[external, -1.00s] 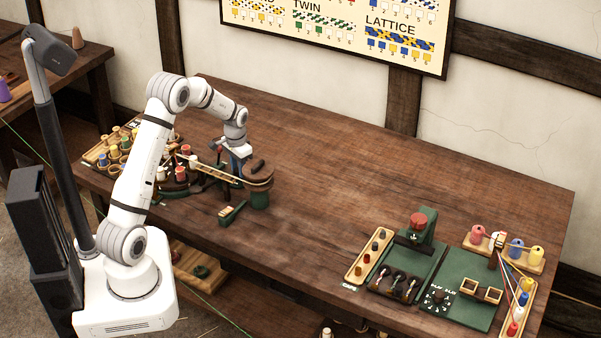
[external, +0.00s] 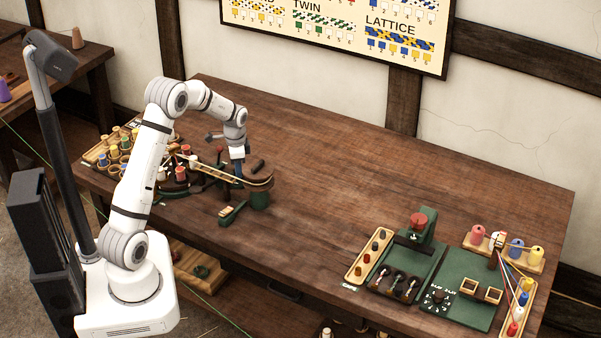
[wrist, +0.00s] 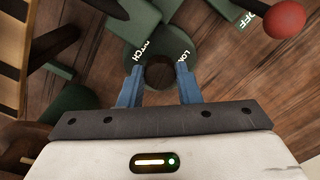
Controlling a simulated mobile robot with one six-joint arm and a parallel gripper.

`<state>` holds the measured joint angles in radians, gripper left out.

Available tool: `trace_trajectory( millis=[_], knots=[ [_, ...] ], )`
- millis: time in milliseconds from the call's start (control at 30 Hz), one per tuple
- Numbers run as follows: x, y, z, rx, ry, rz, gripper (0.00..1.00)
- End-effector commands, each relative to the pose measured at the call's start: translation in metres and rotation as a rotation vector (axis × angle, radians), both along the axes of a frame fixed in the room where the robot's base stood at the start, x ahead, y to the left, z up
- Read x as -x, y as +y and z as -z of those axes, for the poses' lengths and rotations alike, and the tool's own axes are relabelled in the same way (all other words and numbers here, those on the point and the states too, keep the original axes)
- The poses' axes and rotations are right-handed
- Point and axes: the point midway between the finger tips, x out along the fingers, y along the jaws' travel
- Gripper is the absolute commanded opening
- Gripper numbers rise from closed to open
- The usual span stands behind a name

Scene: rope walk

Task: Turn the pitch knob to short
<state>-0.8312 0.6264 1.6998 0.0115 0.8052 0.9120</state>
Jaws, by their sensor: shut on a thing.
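The pitch knob (wrist: 160,73) is a small dark brown round knob on a green disc (wrist: 150,48) in the wrist view. Part of the word PITCH shows at the disc's left and the letters LO at its right. My gripper (wrist: 160,82) has its two blue fingers on either side of the knob and is shut on it. In the external view my gripper (external: 238,178) points down at the rope machine, and I cannot make out the knob there.
A red ball (wrist: 284,18) sits near a green OFF label (wrist: 234,12). A wooden slatted piece (wrist: 14,55) is at the left. The middle of the bench (external: 340,180) is clear.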

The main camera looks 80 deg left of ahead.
Motion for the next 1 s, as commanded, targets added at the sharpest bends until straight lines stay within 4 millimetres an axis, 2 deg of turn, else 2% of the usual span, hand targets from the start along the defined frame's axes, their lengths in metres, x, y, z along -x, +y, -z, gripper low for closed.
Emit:
trace_trajectory(
  millis=[400, 967, 1000],
  knots=[
    [-0.0002, 0.0006, -0.0003, -0.002, -0.002, 0.198, 0.08],
    [-0.0003, 0.0008, -0.0008, -0.002, -0.002, 0.227, 0.08],
    [-0.0003, 0.0008, -0.0008, -0.002, -0.002, 0.227, 0.34]
  ],
)
